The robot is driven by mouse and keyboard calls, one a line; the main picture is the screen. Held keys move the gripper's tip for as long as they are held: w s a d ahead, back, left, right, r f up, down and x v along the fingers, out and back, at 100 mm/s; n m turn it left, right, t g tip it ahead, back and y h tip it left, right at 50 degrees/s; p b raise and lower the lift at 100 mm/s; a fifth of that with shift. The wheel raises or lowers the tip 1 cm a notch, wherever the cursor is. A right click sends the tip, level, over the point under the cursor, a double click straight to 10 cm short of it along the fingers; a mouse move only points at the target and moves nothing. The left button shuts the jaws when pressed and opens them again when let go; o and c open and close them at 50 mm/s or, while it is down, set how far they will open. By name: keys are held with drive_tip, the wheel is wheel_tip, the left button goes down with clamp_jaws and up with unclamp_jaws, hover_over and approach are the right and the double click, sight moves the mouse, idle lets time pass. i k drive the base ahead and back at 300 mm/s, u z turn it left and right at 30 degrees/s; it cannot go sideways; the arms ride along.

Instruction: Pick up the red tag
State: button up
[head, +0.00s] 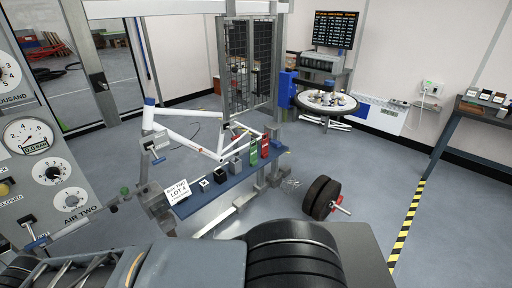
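A small upright red piece (265,145), which looks like the red tag, stands toward the right end of a narrow blue shelf (215,190). A green piece (253,154) stands just left of it. Further left along the shelf are a grey piece (236,166), a dark piece (220,174) and a small black-and-white piece (204,184). My gripper is not in view. Large grey and black parts, likely of my arm, fill the bottom of the head view, nearer than the shelf.
A white bicycle frame (185,112) is mounted behind the shelf. A "LOT 4" sign (177,191) is at its left end. Dark weight discs (321,198) sit at floor level to the right. A gauge panel (35,150) stands left.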

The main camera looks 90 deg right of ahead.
sight(265, 143)
drive_tip(key=z, duration=3.1)
